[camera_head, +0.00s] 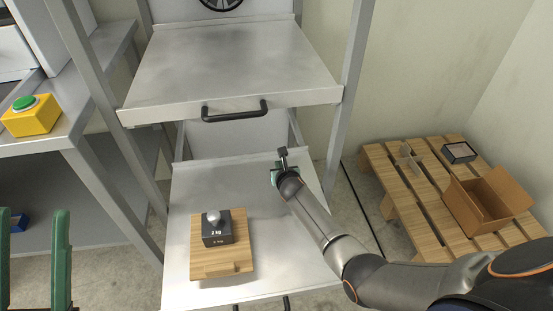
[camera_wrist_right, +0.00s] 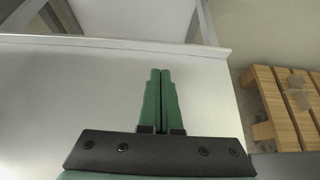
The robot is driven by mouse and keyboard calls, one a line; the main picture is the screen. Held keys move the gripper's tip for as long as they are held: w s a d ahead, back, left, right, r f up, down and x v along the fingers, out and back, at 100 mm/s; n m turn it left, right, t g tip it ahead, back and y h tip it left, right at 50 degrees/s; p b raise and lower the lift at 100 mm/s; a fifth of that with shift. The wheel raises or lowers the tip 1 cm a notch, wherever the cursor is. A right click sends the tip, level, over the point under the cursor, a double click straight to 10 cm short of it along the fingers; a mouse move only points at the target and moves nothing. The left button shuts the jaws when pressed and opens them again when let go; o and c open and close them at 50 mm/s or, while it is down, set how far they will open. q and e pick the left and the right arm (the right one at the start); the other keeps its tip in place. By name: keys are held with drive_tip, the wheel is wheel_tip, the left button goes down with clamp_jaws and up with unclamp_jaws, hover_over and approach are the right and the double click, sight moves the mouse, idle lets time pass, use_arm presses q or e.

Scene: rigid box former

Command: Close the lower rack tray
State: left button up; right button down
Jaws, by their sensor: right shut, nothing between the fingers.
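The lower rack tray (camera_head: 190,290) is a pale metal shelf pulled out towards me below the upper tray. Part of its dark handle (camera_head: 286,302) shows at the bottom edge of the head view. My right gripper (camera_head: 281,158) is over the rear right part of the lower tray, its arm reaching across the tray's right side. In the right wrist view its green fingers (camera_wrist_right: 160,100) are together and empty above the pale tray surface (camera_wrist_right: 60,100). I cannot tell whether they touch it. My left gripper (camera_head: 33,255) shows as two green fingers standing apart at the lower left.
A dark 2 kg weight (camera_head: 217,232) rests on a wooden board (camera_head: 205,264) on the lower tray. The upper tray (camera_head: 230,65) with a black handle (camera_head: 235,112) is above.

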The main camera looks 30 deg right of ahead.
sight(275, 152)
drive_tip(key=b+x, duration=0.1)
drive_tip(key=x, duration=0.1)
drive_tip(key=b+x, duration=0.1)
drive_tip(key=x, duration=0.1)
drive_tip(key=shift+w+r, duration=0.25)
drive_tip(key=shift+r, duration=0.15)
drive_tip(key=shift+w+d+r+b, duration=0.15)
drive_tip(key=shift+w+d+b, duration=0.05)
drive_tip(key=shift+w+b, duration=0.45)
use_arm(q)
drive_tip(key=shift+n, duration=0.4)
drive_tip(key=f, duration=0.4)
drive_tip(key=shift+d, duration=0.2)
use_arm(e)
drive_tip(key=shift+w, duration=0.1)
